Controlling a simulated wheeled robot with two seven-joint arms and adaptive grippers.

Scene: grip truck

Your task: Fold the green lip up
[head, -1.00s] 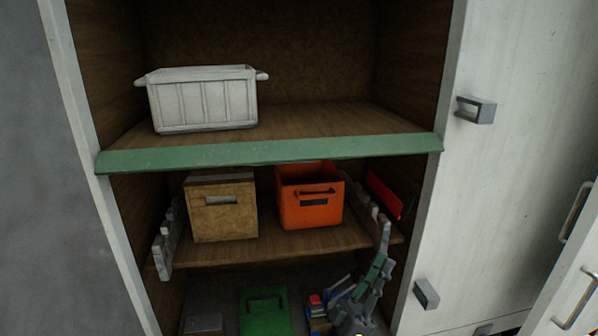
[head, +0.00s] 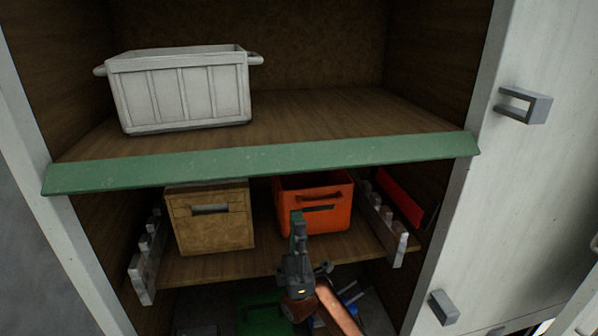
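The green lip (head: 265,163) is a long flat strip along the front edge of the upper shelf, hanging down at a slant across the full width of the opening. My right gripper (head: 297,218) points upward below the lip, right of its middle, in front of the orange bin. Its fingertips are apart from the lip in the picture, a little under its lower edge. I see the fingers nearly edge-on, so their gap is hidden. My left gripper is out of view.
A white crate (head: 180,95) stands on the upper shelf at left; the right side is clear. Below are a tan box (head: 212,225), an orange bin (head: 335,205) and a green case (head: 258,312). Handles (head: 525,105) stick out on the right door.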

